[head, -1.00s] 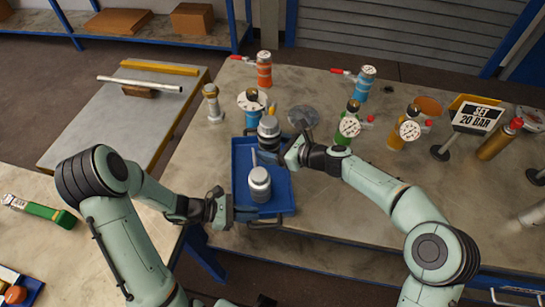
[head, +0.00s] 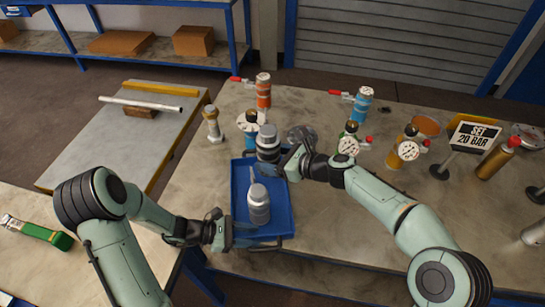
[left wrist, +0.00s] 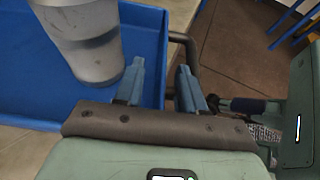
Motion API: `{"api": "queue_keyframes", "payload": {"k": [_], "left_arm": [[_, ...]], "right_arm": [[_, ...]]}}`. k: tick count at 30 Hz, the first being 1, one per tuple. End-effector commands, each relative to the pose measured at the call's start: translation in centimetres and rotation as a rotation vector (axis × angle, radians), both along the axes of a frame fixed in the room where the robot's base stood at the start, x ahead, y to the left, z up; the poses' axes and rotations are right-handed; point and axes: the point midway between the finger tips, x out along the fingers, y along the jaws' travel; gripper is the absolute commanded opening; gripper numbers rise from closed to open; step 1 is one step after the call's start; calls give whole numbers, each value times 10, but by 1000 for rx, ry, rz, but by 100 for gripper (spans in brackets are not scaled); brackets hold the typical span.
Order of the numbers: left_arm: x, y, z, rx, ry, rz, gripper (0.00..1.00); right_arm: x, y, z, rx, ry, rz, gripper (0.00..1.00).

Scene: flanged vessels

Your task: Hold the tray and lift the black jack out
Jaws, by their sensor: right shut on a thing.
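The blue tray (head: 283,213) lies on the right bench near its front edge. A dark grey jack (head: 267,143), which I take as the black jack, is over the tray's far end. My right gripper (head: 287,162) is shut on its right side; the gap below it is hard to judge. A silver jack (head: 258,207) stands in the tray's front part and shows in the left wrist view (left wrist: 85,40). My left gripper (head: 233,240) is at the tray's near-left side. Its fingers (left wrist: 160,88) are apart, with the tray's edge and dark handle (left wrist: 185,45) between or close behind them.
An orange valve (head: 263,92), a blue valve (head: 361,105) and pressure gauges (head: 409,149) stand behind and right of the tray. A "SET 20 BAR" sign (head: 474,137) is further right. A grey cart (head: 120,135) holds a pipe. Bare bench lies right of the tray.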

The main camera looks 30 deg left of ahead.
Motion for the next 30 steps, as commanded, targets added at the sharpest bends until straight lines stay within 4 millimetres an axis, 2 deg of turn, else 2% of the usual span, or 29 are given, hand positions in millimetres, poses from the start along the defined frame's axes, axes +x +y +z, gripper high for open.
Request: {"api": "queue_keyframes", "payload": {"k": [4,8,21,30], "left_arm": [[-2,4,2,1,0,2,40],[-10,18,8,3,-1,3,40],[-49,82,39,3,-1,2,40],[-58,95,46,0,1,0,40]], "right_arm": [[0,1,3,4,-2,1,10],[0,1,3,4,-2,1,10],[0,1,3,4,-3,0,10],[0,1,3,4,-3,0,10]]}}
